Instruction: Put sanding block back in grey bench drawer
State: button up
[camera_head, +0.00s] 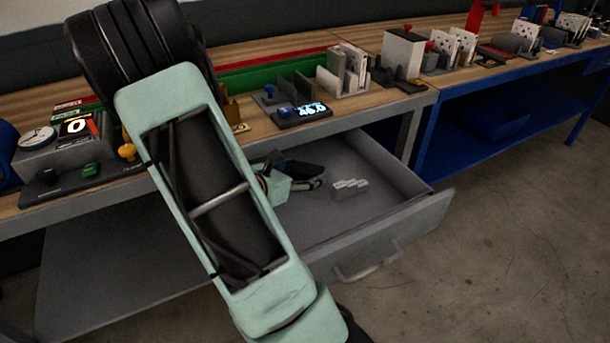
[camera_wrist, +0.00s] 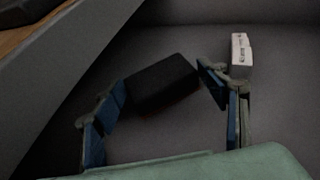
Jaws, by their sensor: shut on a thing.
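The grey bench drawer (camera_head: 405,233) is pulled open below the wooden bench top. My gripper (camera_head: 308,178) is down inside it in the head view, partly hidden behind my arm. In the wrist view, the sanding block, a dark, nearly black block (camera_wrist: 163,84), sits tilted between the blue-padded fingers of my gripper (camera_wrist: 160,77), which are shut on it. The drawer's grey floor (camera_wrist: 190,38) lies behind the block. I cannot tell whether the block touches the floor.
A small white labelled item (camera_head: 350,187) lies in the drawer right of my gripper, close to the right finger in the wrist view (camera_wrist: 241,55). The drawer's right part is otherwise clear. A scale (camera_head: 300,112) and several holders stand on the bench top above.

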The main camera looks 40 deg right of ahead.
jog(key=shift+w+d+f, duration=0.1)
jog(key=shift+d+f, duration=0.35)
jog(key=shift+f, duration=0.05)
jog(key=shift+f, duration=0.25)
jog(key=o, duration=1.2)
jog(key=shift+o, duration=0.2)
jog(key=shift+r, duration=0.15)
jog(key=shift+r, duration=0.2)
jog(key=p+v, duration=0.1)
jog(key=v, duration=0.6)
jog(key=shift+a, duration=0.3)
jog(key=shift+d, duration=0.1)
